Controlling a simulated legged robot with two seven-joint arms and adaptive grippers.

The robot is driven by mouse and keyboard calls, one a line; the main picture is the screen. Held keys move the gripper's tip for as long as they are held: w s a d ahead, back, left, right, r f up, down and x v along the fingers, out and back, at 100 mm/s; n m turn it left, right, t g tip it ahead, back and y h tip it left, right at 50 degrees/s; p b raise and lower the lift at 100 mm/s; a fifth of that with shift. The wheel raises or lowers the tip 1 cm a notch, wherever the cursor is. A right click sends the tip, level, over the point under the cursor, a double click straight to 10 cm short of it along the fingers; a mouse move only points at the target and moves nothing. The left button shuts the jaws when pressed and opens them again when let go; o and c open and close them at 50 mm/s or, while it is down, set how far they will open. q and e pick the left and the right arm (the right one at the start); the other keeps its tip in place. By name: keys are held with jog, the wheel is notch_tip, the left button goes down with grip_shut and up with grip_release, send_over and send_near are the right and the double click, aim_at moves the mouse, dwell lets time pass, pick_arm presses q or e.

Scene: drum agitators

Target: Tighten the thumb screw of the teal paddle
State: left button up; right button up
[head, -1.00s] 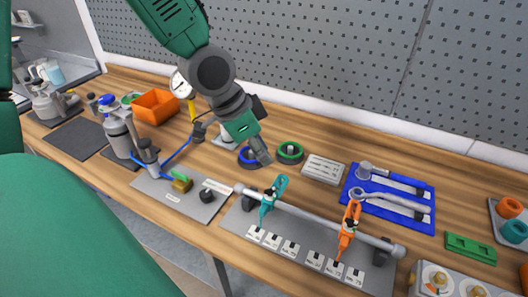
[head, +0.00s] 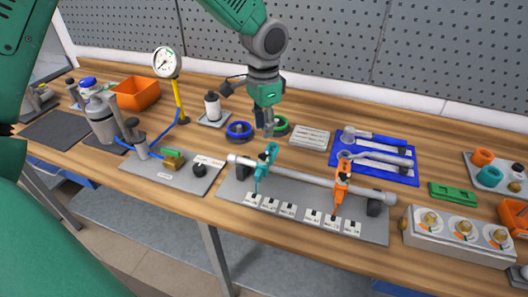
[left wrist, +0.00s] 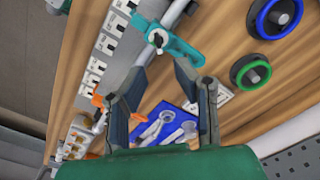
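The teal paddle (head: 266,165) is clamped on a grey shaft (head: 310,180) toward its left end, tilted, its lower end near white labels. An orange paddle (head: 342,182) sits further right on the shaft. My left gripper (head: 267,131) points down just behind and above the teal paddle, apart from it. In the left wrist view, the gripper (left wrist: 164,64) is open with nothing between its fingers. The teal paddle (left wrist: 178,45) lies just beyond the fingertips there, with a small dark screw end (left wrist: 158,40) on it. My right gripper is not in view.
A grey base plate (head: 228,203) carries the shaft on black supports. Blue (head: 239,131) and green (head: 284,126) rings lie behind the shaft. A blue tool tray (head: 398,177) lies right of the gripper. A pressure gauge (head: 167,62) stands at left.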

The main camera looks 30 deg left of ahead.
aim_at(265, 153)
pick_arm(q)
notch_tip(265, 153, down, 8)
jog(key=shift+r, duration=0.2)
jog(key=shift+d+f+p, duration=0.2)
jog(key=shift+f+p, duration=0.1)
jog(key=shift+f, duration=0.05)
jog(key=shift+s, duration=0.1)
